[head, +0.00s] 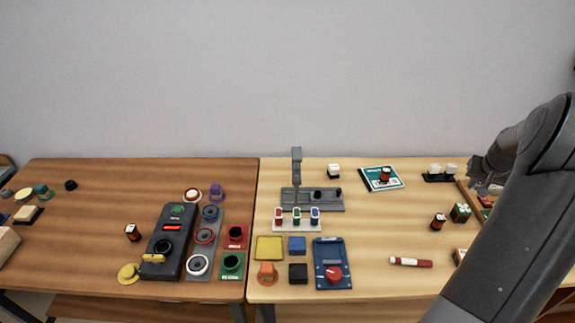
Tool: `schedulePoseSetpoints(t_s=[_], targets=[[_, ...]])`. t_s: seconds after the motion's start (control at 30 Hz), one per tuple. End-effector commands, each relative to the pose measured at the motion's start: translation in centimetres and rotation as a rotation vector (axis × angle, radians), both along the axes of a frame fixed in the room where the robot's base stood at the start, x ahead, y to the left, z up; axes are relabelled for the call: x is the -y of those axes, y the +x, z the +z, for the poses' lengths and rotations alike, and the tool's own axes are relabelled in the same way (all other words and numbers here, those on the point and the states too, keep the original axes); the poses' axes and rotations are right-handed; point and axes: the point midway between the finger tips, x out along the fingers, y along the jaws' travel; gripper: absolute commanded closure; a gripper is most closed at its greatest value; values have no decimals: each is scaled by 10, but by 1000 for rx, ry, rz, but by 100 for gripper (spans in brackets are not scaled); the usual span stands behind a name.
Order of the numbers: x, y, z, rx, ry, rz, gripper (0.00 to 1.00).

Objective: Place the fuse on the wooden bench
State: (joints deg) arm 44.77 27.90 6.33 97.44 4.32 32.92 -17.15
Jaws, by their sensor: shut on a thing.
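My gripper (484,190) is at the right, low over the right end of the light wooden bench (375,215), by a wood-sided tray. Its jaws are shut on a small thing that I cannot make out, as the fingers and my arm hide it. I cannot pick out the fuse for certain. A second, darker wooden bench (85,205) adjoins at the left.
The wood-sided tray (466,196) is partly hidden by my arm. The light bench's middle right is clear.

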Motion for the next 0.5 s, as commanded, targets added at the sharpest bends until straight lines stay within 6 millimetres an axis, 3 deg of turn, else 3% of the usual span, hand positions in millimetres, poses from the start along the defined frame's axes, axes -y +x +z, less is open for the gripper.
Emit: schedulePoseSetpoints(t_s=[0.07, 0.27, 0.5], targets=[[0, 0, 17, 2, -2, 1, 100], [-30, 27, 15, -1, 2, 50, 100], [-91, 74, 15, -1, 3, 146, 100]])
